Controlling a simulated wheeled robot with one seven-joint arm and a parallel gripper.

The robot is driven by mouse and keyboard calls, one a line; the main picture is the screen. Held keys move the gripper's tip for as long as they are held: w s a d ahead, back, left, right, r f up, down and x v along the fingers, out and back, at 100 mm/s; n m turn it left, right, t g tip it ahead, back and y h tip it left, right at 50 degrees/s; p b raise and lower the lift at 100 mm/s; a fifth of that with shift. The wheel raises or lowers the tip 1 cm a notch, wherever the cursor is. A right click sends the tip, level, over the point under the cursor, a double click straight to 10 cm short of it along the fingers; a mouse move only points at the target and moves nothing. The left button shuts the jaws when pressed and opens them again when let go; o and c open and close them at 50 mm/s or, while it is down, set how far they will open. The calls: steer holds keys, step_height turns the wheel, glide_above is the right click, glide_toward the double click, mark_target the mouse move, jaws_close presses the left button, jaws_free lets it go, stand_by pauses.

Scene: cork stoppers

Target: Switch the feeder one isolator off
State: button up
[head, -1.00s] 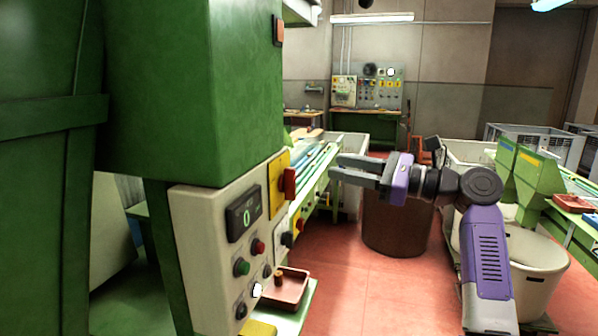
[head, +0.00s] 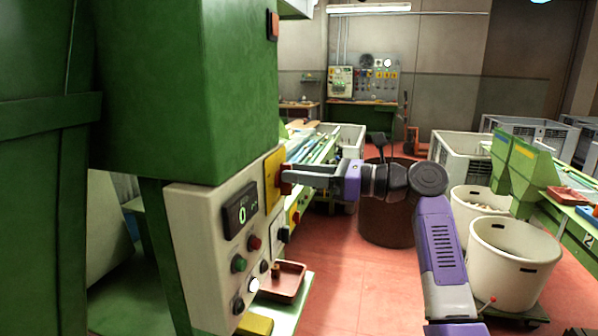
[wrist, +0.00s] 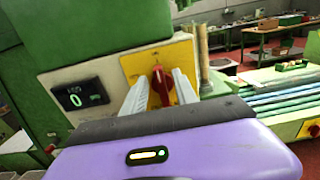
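The feeder one isolator is a red handle (wrist: 161,86) on a yellow plate (wrist: 134,66), and in the wrist view it stands roughly upright. In the head view the yellow plate (head: 270,180) is on the side of the pale control panel (head: 200,235). My gripper (head: 287,179) reaches it from the right. In the wrist view my gripper's (wrist: 162,76) pale fingers lie on either side of the red handle, with narrow gaps that suggest it is not clamped. The fingertips partly hide the handle in the head view.
A display (head: 241,211) showing 0 sits beside the plate, with green (head: 239,263) and red (head: 254,243) buttons below. A reddish tray (head: 283,281) lies under the panel. A conveyor with coloured strips (wrist: 285,95) runs to the right. White bins (head: 515,265) stand on the floor at right.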

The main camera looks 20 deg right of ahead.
jaws_close()
steer(key=shift+a+n, duration=0.1)
steer(key=shift+n, duration=0.2)
steer(key=n, duration=0.2)
steer(key=n+p, duration=0.1)
steer(key=n, duration=0.3)
steer(key=shift+s+a+f+p, duration=0.25)
steer(key=shift+s+p, duration=0.05)
steer(key=shift+s, duration=0.1)
steer(key=n+b, duration=0.1)
steer(key=n, duration=0.2)
steer(key=f+n, duration=0.1)
steer(key=n, duration=0.1)
steer(key=shift+s+a+n+b, duration=0.15)
steer(key=shift+s+n+b, duration=0.05)
steer(key=shift+n+b, duration=0.2)
steer(key=n+b, duration=0.2)
steer(key=n, duration=0.1)
steer(key=n+b, duration=0.1)
steer(key=n, duration=0.1)
steer(key=shift+s+a+f, duration=0.1)
steer(key=shift+f, duration=0.2)
steer(key=shift+n, duration=0.4)
